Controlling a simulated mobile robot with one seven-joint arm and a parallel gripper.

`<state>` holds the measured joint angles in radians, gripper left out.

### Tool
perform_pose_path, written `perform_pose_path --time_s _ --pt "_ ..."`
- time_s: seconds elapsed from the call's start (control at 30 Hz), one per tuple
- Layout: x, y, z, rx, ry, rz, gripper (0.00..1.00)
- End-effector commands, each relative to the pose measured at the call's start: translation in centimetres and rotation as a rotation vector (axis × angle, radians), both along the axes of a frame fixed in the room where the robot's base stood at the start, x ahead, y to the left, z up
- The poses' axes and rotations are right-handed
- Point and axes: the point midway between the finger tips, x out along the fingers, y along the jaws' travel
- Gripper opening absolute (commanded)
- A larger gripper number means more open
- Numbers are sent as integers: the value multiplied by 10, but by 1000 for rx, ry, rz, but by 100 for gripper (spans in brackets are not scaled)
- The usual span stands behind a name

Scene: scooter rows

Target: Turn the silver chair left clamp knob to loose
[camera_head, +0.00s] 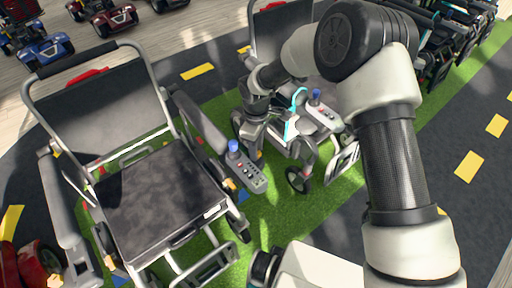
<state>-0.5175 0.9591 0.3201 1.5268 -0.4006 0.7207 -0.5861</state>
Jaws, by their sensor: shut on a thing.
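Two silver-framed wheelchairs with dark seats stand on the green strip: one large at the left (138,193), one farther back, partly behind my arm (272,30). My gripper (256,153) points down between them, by the near side of the farther chair. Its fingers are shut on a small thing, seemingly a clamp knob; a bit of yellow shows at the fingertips. The fingers hide most of it, so its turn position cannot be told. The left chair has a control box (247,172) with a blue joystick, close to my gripper.
The farther chair's control box (321,114) with a blue joystick is right of my gripper. Scooters (40,50) stand at the upper left. More dark chairs (455,40) line the upper right. Open dark road with yellow dashes (469,164) lies at the right.

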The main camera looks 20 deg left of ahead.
Motion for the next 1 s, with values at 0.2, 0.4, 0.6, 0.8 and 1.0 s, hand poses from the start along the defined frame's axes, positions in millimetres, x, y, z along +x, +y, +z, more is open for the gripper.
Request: perform_pose_path --time_s 0.2,0.4,0.6,0.8,1.0 --pt "0 0 0 -1 1 75 4" --pt "0 0 0 -1 1 102 4" --pt "0 -1 0 -1 1 105 4" --pt "0 -1 0 -1 1 104 30" --pt "0 0 0 -1 1 104 45"
